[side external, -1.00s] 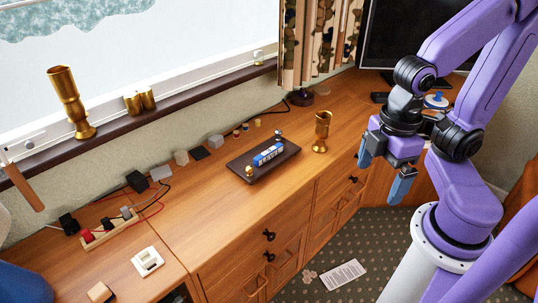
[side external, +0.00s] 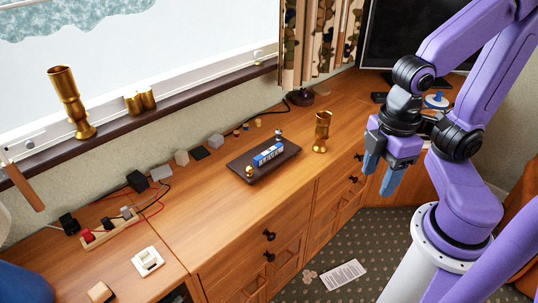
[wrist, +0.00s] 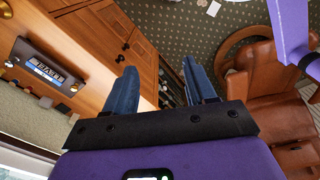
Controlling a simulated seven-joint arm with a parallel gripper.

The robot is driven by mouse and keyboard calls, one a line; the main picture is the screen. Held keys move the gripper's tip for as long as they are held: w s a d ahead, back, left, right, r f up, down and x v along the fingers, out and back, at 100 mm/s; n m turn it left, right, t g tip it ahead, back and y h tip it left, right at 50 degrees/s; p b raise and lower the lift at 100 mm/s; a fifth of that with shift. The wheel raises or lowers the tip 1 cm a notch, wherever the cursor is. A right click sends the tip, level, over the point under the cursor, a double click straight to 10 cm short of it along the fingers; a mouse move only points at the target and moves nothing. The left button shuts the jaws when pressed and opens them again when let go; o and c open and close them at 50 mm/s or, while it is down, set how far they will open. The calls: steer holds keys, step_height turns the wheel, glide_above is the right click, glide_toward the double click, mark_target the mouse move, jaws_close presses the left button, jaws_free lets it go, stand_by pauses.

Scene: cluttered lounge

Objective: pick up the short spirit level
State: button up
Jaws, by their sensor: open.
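A small blue and white bar (side external: 268,154), which looks like the short spirit level, lies on a dark rectangular board (side external: 245,172) on the wooden cabinet top. In the wrist view the bar (wrist: 46,70) shows at the left on the board (wrist: 22,50). My gripper (side external: 378,181) is open and empty, with blue fingers pointing down, out past the front of the cabinet and to the right of the board. In the wrist view the two fingers (wrist: 160,66) stand apart with nothing between them.
Small brass-coloured pieces stand at the board's ends. A brass goblet (side external: 322,131) stands between the board and my gripper. Small blocks (side external: 182,157) and cables line the wall behind. A white switch (side external: 147,261) lies at front left. A brown leather chair (wrist: 270,100) shows in the wrist view.

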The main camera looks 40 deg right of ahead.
steer(key=w+a+f+m+h, duration=0.2)
steer(key=w+a+m+h, duration=0.3)
steer(key=w, duration=0.6)
steer(key=w+a+f+m+t, duration=0.1)
steer(key=w+a+f+m, duration=0.15)
steer(key=w+m, duration=0.6)
steer(key=w+a+f+m+h, duration=0.2)
steer(key=w+a+m+h, duration=0.15)
steer(key=w, duration=1.05)
steer(key=m+g+h, duration=0.1)
steer(key=m+h, duration=0.4)
steer(key=m, duration=0.8)
glide_toward(265, 153)
steer(key=x, duration=0.3)
steer(key=shift+s+d+f, duration=0.2)
steer(key=shift+d, duration=0.05)
steer(key=shift+x, duration=3.25)
steer(key=shift+w+r, duration=0.1)
steer(key=shift+w, duration=0.1)
jaws_close()
